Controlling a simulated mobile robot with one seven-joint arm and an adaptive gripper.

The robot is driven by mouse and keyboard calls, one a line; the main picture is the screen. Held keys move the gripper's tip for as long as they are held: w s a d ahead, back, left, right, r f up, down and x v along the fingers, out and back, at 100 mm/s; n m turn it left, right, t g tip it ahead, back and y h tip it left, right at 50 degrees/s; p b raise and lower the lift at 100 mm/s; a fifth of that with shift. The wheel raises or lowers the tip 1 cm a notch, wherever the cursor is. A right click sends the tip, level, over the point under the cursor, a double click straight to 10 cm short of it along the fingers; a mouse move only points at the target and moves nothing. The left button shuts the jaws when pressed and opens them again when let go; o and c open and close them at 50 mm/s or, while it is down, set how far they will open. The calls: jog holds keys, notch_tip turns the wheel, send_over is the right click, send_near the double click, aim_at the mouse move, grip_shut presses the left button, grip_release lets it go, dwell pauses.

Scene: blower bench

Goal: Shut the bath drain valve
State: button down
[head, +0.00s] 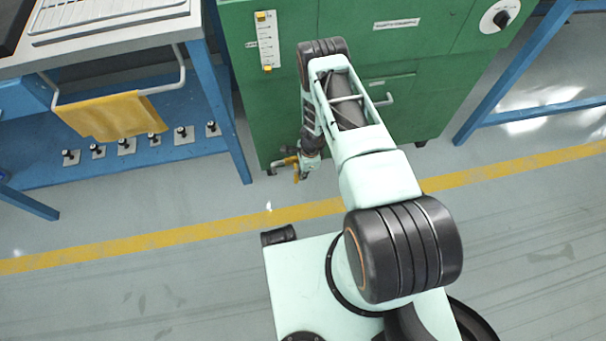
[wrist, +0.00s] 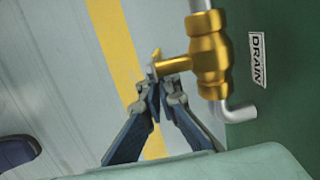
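The brass drain valve (wrist: 208,55) sits on a grey pipe low on the green cabinet, beside a white DRAIN label (wrist: 258,60). Its small yellow handle (wrist: 156,58) sticks out on the left side of the valve body in the wrist view. In the head view the valve (head: 286,161) shows small at the cabinet's lower left corner. My gripper (wrist: 162,86) is at the handle, with its two fingertips close together just below it in the wrist view. The tips overlap the handle area, so I cannot tell whether they touch or clasp it.
A blue-legged bench (head: 235,135) with a yellow cloth (head: 110,116) and several small black knobs on its lower shelf stands left of the cabinet (head: 262,110). A yellow floor line (head: 180,236) runs in front. The floor around it is clear.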

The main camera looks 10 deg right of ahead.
jog(key=shift+a+r, duration=0.35)
jog(key=shift+a, duration=0.1)
jog(key=d+r+p, duration=0.1)
jog(key=d+r, duration=0.6)
jog(key=r, duration=0.2)
jog(key=shift+d+r+p, duration=0.15)
jog(key=shift+p, duration=0.25)
